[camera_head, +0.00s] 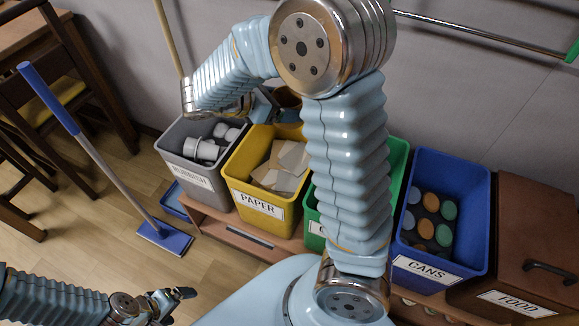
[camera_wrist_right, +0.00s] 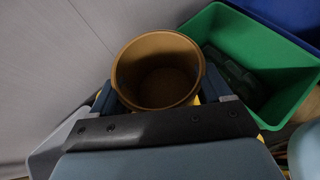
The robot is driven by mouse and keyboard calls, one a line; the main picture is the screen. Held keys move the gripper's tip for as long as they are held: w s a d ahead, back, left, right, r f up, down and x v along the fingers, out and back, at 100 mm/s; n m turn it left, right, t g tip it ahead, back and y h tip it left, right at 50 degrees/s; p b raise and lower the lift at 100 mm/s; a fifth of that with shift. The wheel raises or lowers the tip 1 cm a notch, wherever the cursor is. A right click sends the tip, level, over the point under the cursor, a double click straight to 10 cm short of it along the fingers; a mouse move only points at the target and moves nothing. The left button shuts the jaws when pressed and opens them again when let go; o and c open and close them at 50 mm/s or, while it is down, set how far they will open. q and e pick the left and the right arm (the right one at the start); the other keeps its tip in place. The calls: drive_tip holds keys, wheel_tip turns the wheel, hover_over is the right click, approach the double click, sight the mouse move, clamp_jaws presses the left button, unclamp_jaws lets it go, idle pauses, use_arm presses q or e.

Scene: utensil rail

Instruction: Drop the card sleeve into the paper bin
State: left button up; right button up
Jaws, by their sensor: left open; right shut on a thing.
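The card sleeve (camera_head: 289,98) is a brown open cylinder, partly hidden behind my right arm in the head view. In the right wrist view the sleeve (camera_wrist_right: 160,90) shows its open mouth and hollow inside, between the two fingers. My right gripper (camera_head: 268,104) is shut on it and holds it above the back of the yellow paper bin (camera_head: 272,199). The bin is labelled PAPER and has cardboard and paper pieces in it; its right part is hidden by my arm. My left gripper (camera_head: 178,295) is open and empty at the lower left.
A grey rubbish bin (camera_head: 180,174) stands left of the paper bin. A green bin (camera_head: 312,222) is close on its right, then a blue cans bin (camera_head: 462,255) and a brown food bin (camera_head: 530,245). A blue flat mop (camera_head: 165,237) leans at the left. The wall is close behind.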

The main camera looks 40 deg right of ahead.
drive_tip(key=shift+f, duration=0.45)
wheel_tip(320, 180, down, 4)
drive_tip(key=shift+r+b, duration=0.1)
drive_tip(key=shift+b, duration=1.15)
drive_tip(key=shift+f+b, duration=0.4)
drive_tip(key=shift+f, duration=0.05)
drive_tip(key=shift+r, duration=0.1)
drive_tip(key=o, duration=1)
drive_tip(key=shift+c, duration=0.2)
drive_tip(key=v, duration=1.3)
drive_tip(key=shift+a+r+p, duration=0.15)
drive_tip(key=shift+a+p, duration=0.25)
drive_tip(key=shift+a, duration=0.1)
